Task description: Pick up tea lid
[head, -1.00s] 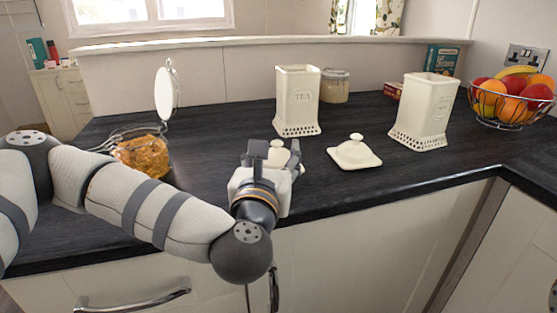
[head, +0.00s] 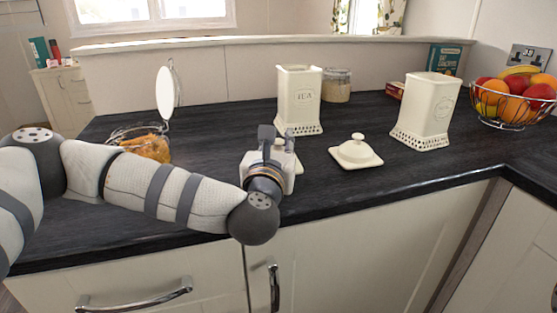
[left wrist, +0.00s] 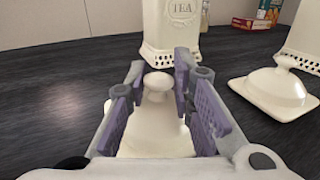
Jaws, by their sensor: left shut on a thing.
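The tea lid (left wrist: 155,138) is cream, square, with a round knob. In the left wrist view it sits between the purple-padded fingers of my left gripper (left wrist: 158,88), which is shut on its knob. In the head view the left gripper (head: 278,138) is over the counter in front of the cream tea canister (head: 300,100) and hides most of the lid. The canister is upright and open on top, marked TEA; it also shows behind the lid in the left wrist view (left wrist: 172,30). I cannot tell whether the lid touches the counter. My right gripper is out of view.
A second cream lid (head: 356,153) lies to the right, before another open canister (head: 425,112). A glass jar (head: 145,147) with orange contents stands left, its round lid raised. A fruit basket (head: 512,100) is far right.

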